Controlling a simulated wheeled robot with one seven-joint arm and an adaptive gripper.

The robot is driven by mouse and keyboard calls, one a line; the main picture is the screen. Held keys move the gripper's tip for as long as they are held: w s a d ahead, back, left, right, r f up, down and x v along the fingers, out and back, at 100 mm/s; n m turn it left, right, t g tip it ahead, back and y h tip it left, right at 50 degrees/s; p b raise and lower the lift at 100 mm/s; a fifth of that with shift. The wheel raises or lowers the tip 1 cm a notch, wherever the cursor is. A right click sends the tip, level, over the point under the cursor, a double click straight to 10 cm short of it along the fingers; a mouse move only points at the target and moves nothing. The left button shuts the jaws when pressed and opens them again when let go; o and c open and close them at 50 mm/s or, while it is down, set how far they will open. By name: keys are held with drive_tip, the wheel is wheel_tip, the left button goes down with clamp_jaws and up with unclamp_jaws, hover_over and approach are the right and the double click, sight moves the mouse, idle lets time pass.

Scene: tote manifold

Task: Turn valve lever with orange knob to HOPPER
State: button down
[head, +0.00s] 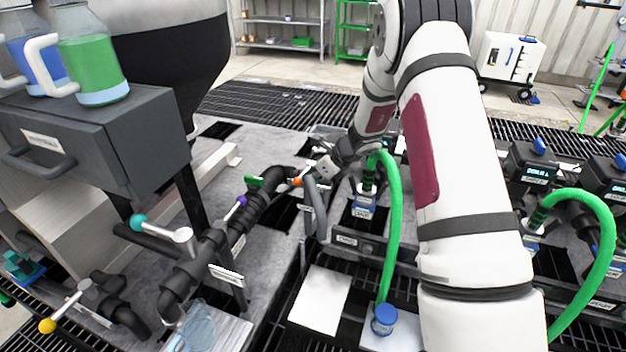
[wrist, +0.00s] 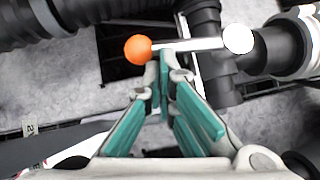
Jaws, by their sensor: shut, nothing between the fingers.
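The valve lever's orange knob (wrist: 138,49) is at the upper middle of the wrist view. Its pale lever (wrist: 200,44) runs right to a round white hub (wrist: 238,39) on dark piping. My gripper (wrist: 164,56) is shut and empty, its teal fingers pointing up at the lever close to the knob's right side. The tips overlap the lever in the picture; I cannot tell whether they touch it. In the head view the orange knob (head: 297,181) is small, just left of my gripper (head: 322,168). No HOPPER label is readable.
Other levers have a teal knob (head: 138,222), a purple knob (head: 242,200) and a yellow knob (head: 47,325) along the dark pipes. A grey cabinet (head: 110,140) with bottles stands left. A green hose (head: 392,230) hangs beside my arm.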

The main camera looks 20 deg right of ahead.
sight(298, 178)
drive_tip(key=a+m+h+b, duration=0.1)
drive_tip(key=b, duration=0.1)
drive_tip(key=w+a+m+t+h+b, duration=0.1)
drive_tip(key=m+b, duration=0.1)
drive_tip(key=b, duration=0.1)
drive_tip(key=w+a+m+h+b, duration=0.1)
drive_tip(key=b, duration=0.1)
drive_tip(key=shift+w+a+f+m, duration=0.15)
drive_tip(key=shift+f+m, duration=0.15)
drive_tip(key=shift+m, duration=0.1)
drive_tip(key=w+m+h, duration=0.2)
drive_tip(key=m, duration=0.1)
drive_tip(key=w+a+m+h+b, duration=0.1)
drive_tip(key=w+m+h, duration=0.1)
drive_tip(key=m, duration=0.1)
drive_tip(key=w+a+m+g+h+b, duration=0.1)
drive_tip(key=w+m+h, duration=0.1)
drive_tip(key=m, duration=0.1)
drive_tip(key=shift+r, duration=0.35)
drive_tip(key=shift+w+d+m, duration=0.1)
drive_tip(key=shift+w+m, duration=0.2)
drive_tip(key=shift+w, duration=0.3)
drive_tip(key=shift+w+f+p, duration=0.1)
drive_tip(key=shift+w+p, duration=0.05)
drive_tip(key=shift+p, duration=0.15)
